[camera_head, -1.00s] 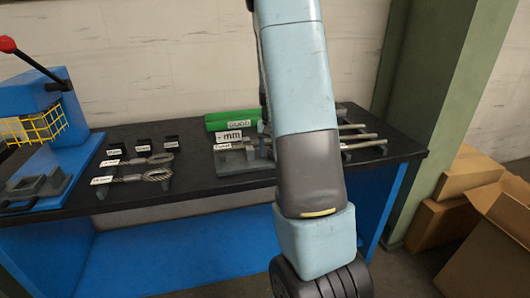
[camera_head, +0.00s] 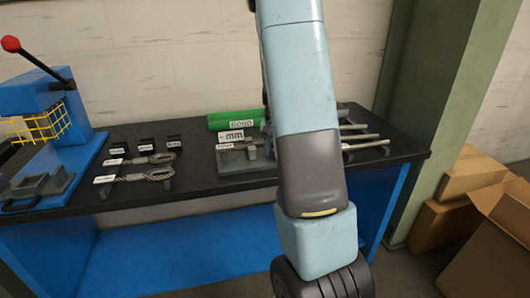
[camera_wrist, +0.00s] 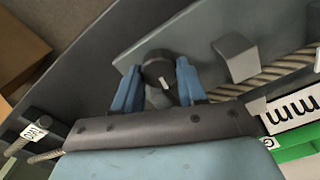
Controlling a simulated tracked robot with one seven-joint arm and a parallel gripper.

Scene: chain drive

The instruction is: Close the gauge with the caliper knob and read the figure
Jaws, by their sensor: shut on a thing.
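The gauge is a grey plate with upright blocks (camera_head: 252,168) on the bench, partly hidden behind my arm in the head view. Its display (camera_head: 231,136) reads "- mm", with no figure; part of this sign (camera_wrist: 293,107) shows in the wrist view. The caliper knob (camera_wrist: 157,68) is round and black with a pale mark. My gripper (camera_wrist: 157,76) is shut on the knob, one blue finger on each side. A grey jaw block (camera_wrist: 236,58) stands beside it, with a rope (camera_wrist: 270,72) running past. My arm hides the gripper and knob in the head view.
Two looped rope slings (camera_head: 150,172) and several small black labelled blocks (camera_head: 146,144) lie on the bench (camera_head: 205,185) at left. A blue press (camera_head: 60,120) with a red-knobbed lever stands further left. Cardboard boxes (camera_head: 450,220) stand right.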

